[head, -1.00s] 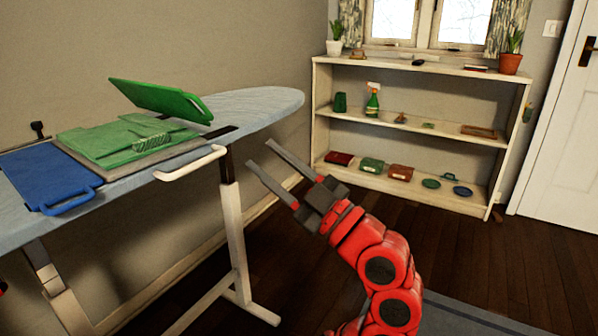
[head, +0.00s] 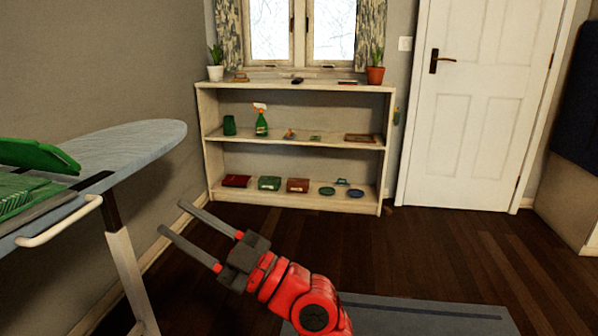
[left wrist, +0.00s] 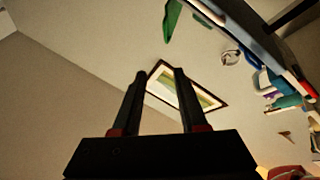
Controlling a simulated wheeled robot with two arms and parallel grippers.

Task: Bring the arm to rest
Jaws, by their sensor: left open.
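My left gripper (head: 186,219) is open and empty, its two grey fingers spread apart. It is raised in front of the shelf, to the right of the ironing board, and touches nothing that I can see. Its red arm comes up from the bottom of the head view. In the left wrist view the two dark fingers (left wrist: 160,72) also show apart with nothing between them; a framed picture on the wall lies behind them. My right gripper is not in view.
The ironing board (head: 140,140) with green items (head: 35,155) stands at the left. A white shelf (head: 290,148) with several small objects stands at the back, below a window. A white door (head: 470,130) is right of it. The wooden floor (head: 440,245) between is open.

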